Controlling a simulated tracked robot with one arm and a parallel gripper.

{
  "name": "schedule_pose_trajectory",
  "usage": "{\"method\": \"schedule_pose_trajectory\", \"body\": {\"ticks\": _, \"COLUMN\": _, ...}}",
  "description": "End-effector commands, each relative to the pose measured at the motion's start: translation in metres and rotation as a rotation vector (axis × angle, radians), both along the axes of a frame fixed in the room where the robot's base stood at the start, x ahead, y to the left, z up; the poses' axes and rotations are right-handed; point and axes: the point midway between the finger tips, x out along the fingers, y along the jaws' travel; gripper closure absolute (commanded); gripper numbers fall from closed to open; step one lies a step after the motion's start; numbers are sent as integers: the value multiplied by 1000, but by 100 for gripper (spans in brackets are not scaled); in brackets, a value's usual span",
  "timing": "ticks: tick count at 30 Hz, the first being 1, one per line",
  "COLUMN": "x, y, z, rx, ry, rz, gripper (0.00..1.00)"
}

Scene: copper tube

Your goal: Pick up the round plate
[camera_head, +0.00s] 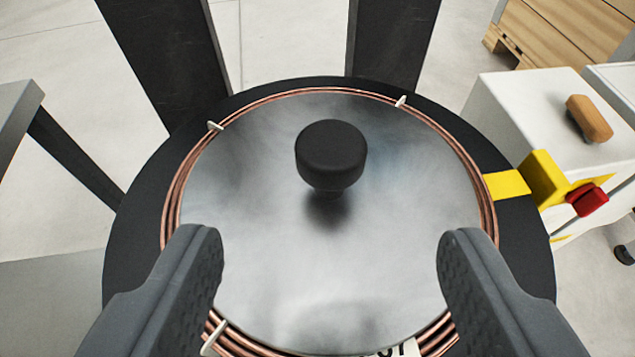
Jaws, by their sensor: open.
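The round plate (260,250) is a grey metal disc with a black round knob (331,155) standing up from it, a little above the picture's middle. A coil of copper tube (170,205) runs around the plate's edge, held by small white clips. Plate and coil sit on a larger black round base (135,220). My gripper (330,250) is open and empty. Its two dark fingers are wide apart, at the left and right over the plate's near part. The knob is farther off, between and beyond the fingertips. The near edge of the plate is partly cut off by the picture.
Two dark uprights (165,50) stand behind the base. At the right is a white cabinet (500,115) with a wooden handle, a yellow bracket (540,180) and a red part (587,200) close to the base. A wooden crate (565,30) stands behind. A grey table (15,105) is at left.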

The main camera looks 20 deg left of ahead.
Motion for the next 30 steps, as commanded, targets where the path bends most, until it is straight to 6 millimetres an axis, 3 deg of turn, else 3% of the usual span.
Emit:
{"method": "schedule_pose_trajectory", "body": {"ticks": 7, "x": 33, "y": 12, "z": -17, "rx": -1, "ry": -1, "rz": 0, "gripper": 41}}
{"method": "schedule_pose_trajectory", "body": {"ticks": 17, "x": 49, "y": 19, "z": -25, "rx": 1, "ry": -2, "rz": 2, "gripper": 41}}
{"method": "schedule_pose_trajectory", "body": {"ticks": 30, "x": 85, "y": 31, "z": -47, "rx": 0, "ry": 0, "rz": 1, "gripper": 41}}
